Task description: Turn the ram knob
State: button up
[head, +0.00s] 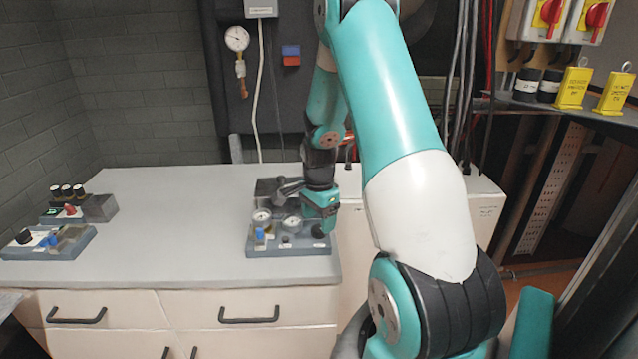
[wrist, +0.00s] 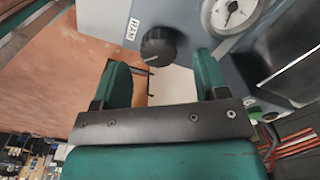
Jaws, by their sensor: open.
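The ram knob (wrist: 158,45) is a round black knob with a pale pointer line in the wrist view. It sits on a grey panel beside a white "RAM" label (wrist: 132,30). My gripper (wrist: 160,66) is open, its two green fingers apart. The knob lies just beyond the gap between the fingertips; I cannot tell whether they touch it. In the head view my gripper (head: 320,212) is low over the right part of the control panel (head: 262,250), pointing down.
A white dial gauge (wrist: 232,12) sits near the knob. In the head view, the panel also carries a blue switch (head: 260,235). Two more control boxes (head: 68,242) stand on the left of the worktop (head: 170,230). The middle of the worktop is clear.

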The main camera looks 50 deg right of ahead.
aim_at(319, 227)
notch_tip(319, 227, up, 15)
jog(key=b, duration=0.1)
jog(key=shift+f, duration=0.15)
dwell(0.4)
jog(key=s+a+r+n+t+y, duration=0.1)
jog(key=a+r+n, duration=0.1)
jog(key=a+n, duration=0.85)
jog(key=s+a+r+n+y, duration=0.15)
jog(key=a+n, duration=0.35)
jog(key=a, duration=1)
jog(key=s+a+r+n+g+y, duration=0.1)
jog(key=s+a+n, duration=1.2)
jog(key=shift+r+y, duration=0.2)
jog(key=shift+y, duration=0.15)
